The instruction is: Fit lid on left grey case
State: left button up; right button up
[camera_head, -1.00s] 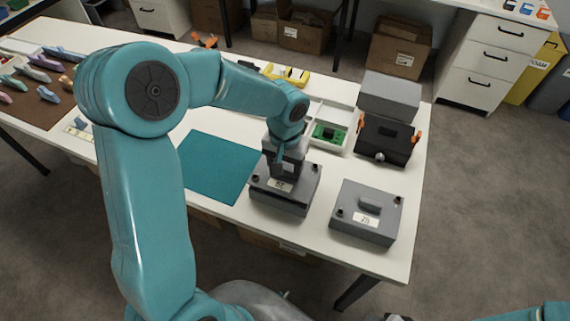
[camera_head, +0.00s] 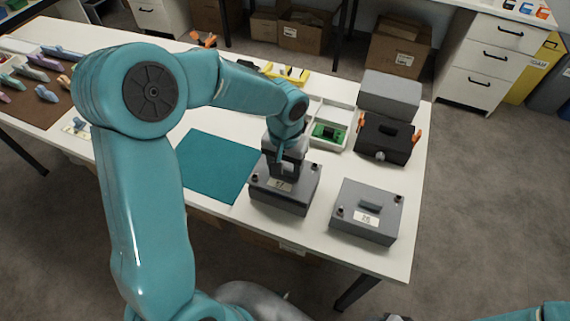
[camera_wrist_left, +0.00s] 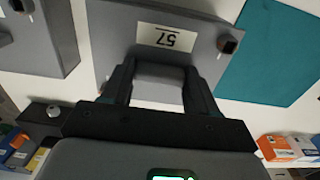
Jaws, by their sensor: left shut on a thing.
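The left grey case (camera_head: 278,203) stands near the front edge of the white table. Its grey lid (camera_head: 303,183), with a label that reads 57, lies on top of it and looks level in the head view. My left gripper (camera_head: 283,172) points down over the lid and is shut on its handle. In the left wrist view, the two fingers (camera_wrist_left: 158,85) stand on either side of the handle block, with the lid (camera_wrist_left: 115,35) beyond. The fingers and wrist hide part of the lid. I cannot tell whether the lid is fully seated.
A second grey case (camera_head: 366,212) with a lid stands close to the right. A black case (camera_head: 384,140) with orange clips and a white tray (camera_head: 338,113) holding a green board are behind. A teal mat (camera_head: 215,165) lies to the left.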

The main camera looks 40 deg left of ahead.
pick_arm(q)
jog(key=shift+f+b, duration=0.9)
jog(key=shift+f, duration=0.25)
jog(key=o, duration=1.2)
jog(key=shift+r, duration=0.1)
notch_tip(320, 180, up, 16)
jog(key=p, duration=0.1)
jog(key=shift+r, duration=0.2)
